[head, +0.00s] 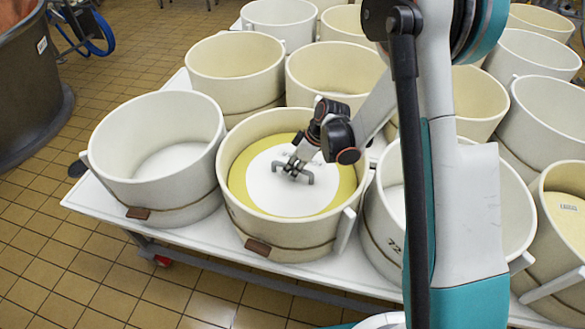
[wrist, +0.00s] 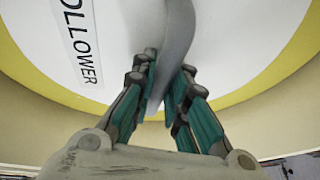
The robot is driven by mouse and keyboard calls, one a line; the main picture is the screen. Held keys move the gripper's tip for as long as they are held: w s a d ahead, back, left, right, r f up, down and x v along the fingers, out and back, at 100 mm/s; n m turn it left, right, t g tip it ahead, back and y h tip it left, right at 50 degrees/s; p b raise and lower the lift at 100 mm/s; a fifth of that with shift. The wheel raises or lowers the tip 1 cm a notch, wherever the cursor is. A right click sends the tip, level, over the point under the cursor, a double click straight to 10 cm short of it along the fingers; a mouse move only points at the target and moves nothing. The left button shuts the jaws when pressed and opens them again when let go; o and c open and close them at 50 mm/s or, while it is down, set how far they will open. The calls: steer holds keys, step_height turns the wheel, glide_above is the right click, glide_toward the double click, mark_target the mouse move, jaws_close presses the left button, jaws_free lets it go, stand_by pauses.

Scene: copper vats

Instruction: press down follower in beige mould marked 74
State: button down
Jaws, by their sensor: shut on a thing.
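The follower (head: 280,197) is a white disc with a yellow ring around it. It lies inside a beige mould (head: 275,238) at front centre, below the rim. The mould's number is not readable. In the wrist view, the white disc carries a label (wrist: 80,42) reading "OLLOWER", its start cut off. My gripper (head: 292,166) reaches down into the mould over the disc's middle. In the wrist view, my gripper (wrist: 167,88) has its teal-padded fingers shut on the follower's grey curved handle (wrist: 178,35). The fingers hide part of the handle.
A mould marked 72 (head: 385,232) stands on the right, partly behind my arm. Several more moulds fill the white table (head: 110,200) behind. Tiled floor (head: 70,265) is clear at the front left.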

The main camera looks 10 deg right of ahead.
steer(key=shift+s, duration=0.1)
steer(key=c, duration=1.5)
jaws_free()
steer(key=shift+r, duration=0.1)
steer(key=v, duration=1.1)
steer(key=shift+d+r, duration=0.15)
steer(key=shift+r, duration=0.25)
steer(key=shift+r, duration=0.1)
